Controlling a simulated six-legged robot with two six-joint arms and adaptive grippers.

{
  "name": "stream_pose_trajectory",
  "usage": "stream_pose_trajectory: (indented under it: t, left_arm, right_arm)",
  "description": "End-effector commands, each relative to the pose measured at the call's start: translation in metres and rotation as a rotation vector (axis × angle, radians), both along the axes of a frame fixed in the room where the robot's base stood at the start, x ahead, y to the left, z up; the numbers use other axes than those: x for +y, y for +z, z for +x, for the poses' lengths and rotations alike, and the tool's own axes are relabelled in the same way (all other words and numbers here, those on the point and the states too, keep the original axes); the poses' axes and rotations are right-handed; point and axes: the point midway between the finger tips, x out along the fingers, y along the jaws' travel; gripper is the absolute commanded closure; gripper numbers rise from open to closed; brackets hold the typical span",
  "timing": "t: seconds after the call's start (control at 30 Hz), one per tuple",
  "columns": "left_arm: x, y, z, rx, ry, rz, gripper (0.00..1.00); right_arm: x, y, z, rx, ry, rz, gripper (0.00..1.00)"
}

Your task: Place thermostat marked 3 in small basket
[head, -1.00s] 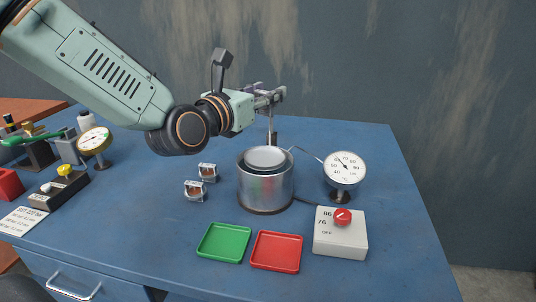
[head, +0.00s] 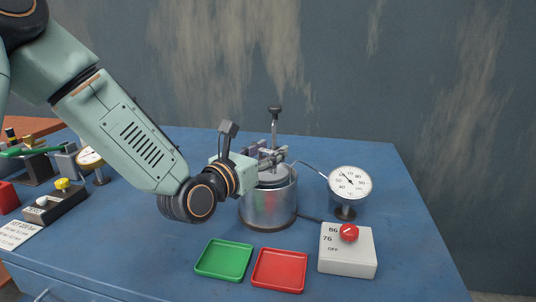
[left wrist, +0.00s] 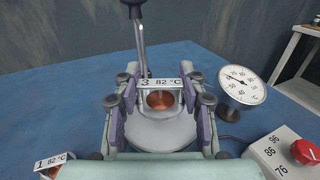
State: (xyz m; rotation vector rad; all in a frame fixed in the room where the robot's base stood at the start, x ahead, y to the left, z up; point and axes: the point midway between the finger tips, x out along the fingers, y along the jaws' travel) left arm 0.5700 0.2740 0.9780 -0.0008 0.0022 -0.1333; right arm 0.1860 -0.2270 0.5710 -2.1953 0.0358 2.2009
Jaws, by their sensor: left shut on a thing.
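My left gripper (head: 276,157) is shut on the thermostat marked 3. In the left wrist view this thermostat has a white label reading "3 82 °C" (left wrist: 160,83) and a copper-coloured middle, between the purple finger pads. The grey round disc (left wrist: 165,131), perhaps the small basket, shows below it. It sits at the mouth of the metal pot (head: 266,209), by an upright rod with a dark knob (head: 275,110). I cannot tell whether the thermostat touches the disc. The thermostat marked 1 (left wrist: 53,164) shows at lower left in the wrist view. My right gripper is not in view.
A round dial gauge (head: 350,182) and a white control box with a red knob (head: 348,250) stand right of the pot. A green tray (head: 223,259) and a red tray (head: 278,270) lie in front. The blue bench's right side (head: 405,220) is clear.

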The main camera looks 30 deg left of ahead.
Motion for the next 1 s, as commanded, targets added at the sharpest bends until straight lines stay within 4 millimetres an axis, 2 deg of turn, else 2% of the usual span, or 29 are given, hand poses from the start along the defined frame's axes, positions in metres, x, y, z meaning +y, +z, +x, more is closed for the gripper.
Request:
stream_pose_trajectory:
  t: [0.27, 0.3, 0.53, 1.0]
  left_arm:
    - [-0.0001, -0.0045, -0.0001, 0.0, 0.0, 0.0, 0.91]
    - [-0.0001, -0.0045, -0.0002, 0.001, 0.0, 0.0, 0.57]
    - [-0.0001, -0.0038, -0.0003, 0.001, 0.0, 0.0, 0.37]
    - [0.0006, 0.0027, -0.0017, 0.001, 0.001, -0.003, 0.36]
  right_arm:
    - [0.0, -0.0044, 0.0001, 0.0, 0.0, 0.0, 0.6]
    - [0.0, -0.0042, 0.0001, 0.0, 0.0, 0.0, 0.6]
    - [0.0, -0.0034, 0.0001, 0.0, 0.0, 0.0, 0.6]
    - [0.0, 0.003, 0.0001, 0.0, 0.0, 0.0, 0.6]
